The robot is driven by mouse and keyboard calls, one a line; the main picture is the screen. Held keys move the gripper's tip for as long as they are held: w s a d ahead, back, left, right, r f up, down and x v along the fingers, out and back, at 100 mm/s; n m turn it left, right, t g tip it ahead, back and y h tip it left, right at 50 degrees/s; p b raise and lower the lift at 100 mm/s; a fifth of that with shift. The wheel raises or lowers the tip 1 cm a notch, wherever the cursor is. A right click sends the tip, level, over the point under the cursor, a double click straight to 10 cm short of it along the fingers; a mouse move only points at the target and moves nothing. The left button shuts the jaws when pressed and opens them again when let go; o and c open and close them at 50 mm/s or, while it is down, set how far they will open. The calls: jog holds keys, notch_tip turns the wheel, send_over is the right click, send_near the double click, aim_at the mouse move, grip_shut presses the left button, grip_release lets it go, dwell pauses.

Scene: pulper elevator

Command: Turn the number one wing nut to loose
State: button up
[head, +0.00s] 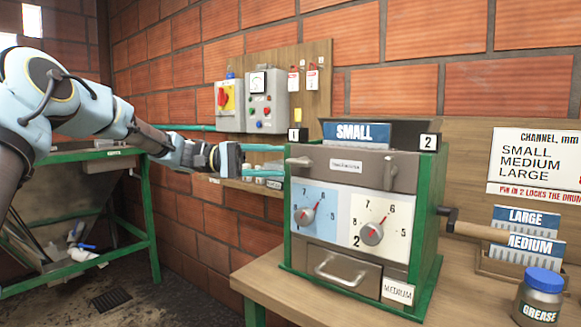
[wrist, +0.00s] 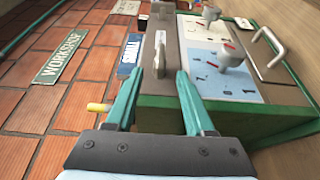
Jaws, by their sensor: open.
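The number one wing nut (head: 300,161) is a small grey metal piece at the upper left of the machine's front. Its wing lies roughly level in the head view. Whether a finger touches the nut cannot be told. The number two wing nut (head: 390,172) stands upright at the upper right.
Below the nuts are a blue dial (head: 305,215) and a white dial (head: 372,233), with a drawer handle (head: 340,270) lower down. The SMALL plate (head: 354,132) stands on top. A crank (head: 480,230) sticks out right.

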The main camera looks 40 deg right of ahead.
jog(key=shift+b+v, duration=0.35)
jog(key=shift+v, duration=2.3)
jog(key=a+f+n+t+y+p, duration=0.2)
jog(key=a+f+n+t+y, duration=0.4)
jog(key=a+f+t, duration=0.75)
jog(key=s+a+f+n+y, duration=0.1)
jog(key=s+a+f, duration=0.1)
jog(key=a, duration=0.7)
jog(key=s+a+f+n+t+y+p, duration=0.1)
jog(key=a+f+y, duration=0.1)
jog(key=a, duration=0.8)
jog(key=s+a+f+n+t+y+p, duration=0.1)
jog(key=a+f, duration=0.3)
jog(key=a, duration=0.6)
jog(key=shift+s+f+y, duration=0.15)
jog(key=shift+s+y, duration=0.15)
jog(key=shift+s, duration=0.55)
